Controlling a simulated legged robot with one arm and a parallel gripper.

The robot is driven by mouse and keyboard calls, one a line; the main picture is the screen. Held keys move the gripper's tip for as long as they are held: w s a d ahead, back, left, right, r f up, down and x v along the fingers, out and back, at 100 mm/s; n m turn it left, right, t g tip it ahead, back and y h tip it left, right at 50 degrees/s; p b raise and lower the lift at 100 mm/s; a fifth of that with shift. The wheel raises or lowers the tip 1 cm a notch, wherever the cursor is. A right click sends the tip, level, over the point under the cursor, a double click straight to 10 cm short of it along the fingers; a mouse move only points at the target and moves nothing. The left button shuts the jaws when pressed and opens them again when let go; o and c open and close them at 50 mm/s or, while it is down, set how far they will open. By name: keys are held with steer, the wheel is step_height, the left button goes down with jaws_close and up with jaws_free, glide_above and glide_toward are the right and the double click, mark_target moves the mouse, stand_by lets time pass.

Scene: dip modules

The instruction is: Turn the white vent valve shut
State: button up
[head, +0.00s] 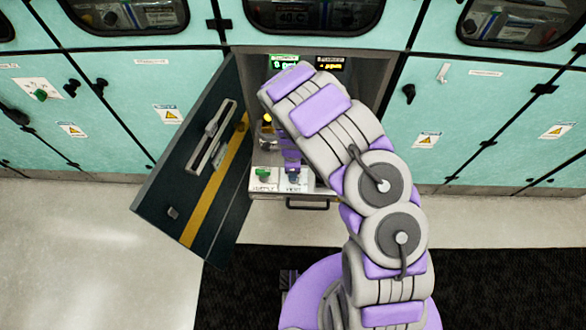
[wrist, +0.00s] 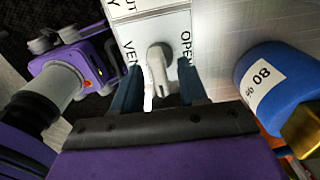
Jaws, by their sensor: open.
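The white vent valve (wrist: 157,68) shows in the wrist view as a white lever handle on a pale panel marked VENT and OPEN. My gripper (wrist: 157,85) is open, with one dark blue finger on each side of the handle. Whether either finger touches it I cannot tell. In the head view my gripper (head: 291,170) is over the vent label, inside the open cabinet (head: 245,62). It hides most of the valve there.
A green supply knob (head: 263,173) sits just left of the vent label. A blue cylinder (wrist: 278,82) with a white label and brass end stands close on the right in the wrist view. The dark cabinet door (head: 190,190) hangs open at left. Two lit displays (head: 284,62) (head: 329,64) are above.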

step_height(320, 180, up, 17)
steer(key=p, duration=0.2)
steer(key=shift+r+p, duration=0.15)
steer(key=shift+p, duration=0.15)
stand_by(0.7)
steer(key=s+d+r+n, duration=0.3)
steer(key=s+d+r, duration=0.2)
steer(key=r, duration=0.3)
steer(key=s+d+r+n, duration=0.4)
steer(key=s+d+r, duration=0.1)
steer(key=r, duration=0.3)
steer(key=s+d+r+n, duration=0.1)
steer(key=s+r+n, duration=0.1)
steer(key=s+n, duration=0.2)
steer(key=s+d+r+n+g, duration=0.1)
steer(key=s+d+r+n, duration=0.1)
steer(key=s, duration=0.9)
steer(key=s+d+r+n, duration=0.1)
steer(key=s+r+n, duration=0.2)
steer(key=s+n, duration=0.2)
steer(key=shift+s+d+r+n+g, duration=0.15)
steer(key=shift+s+r+n+g, duration=0.2)
steer(key=shift+s, duration=0.9)
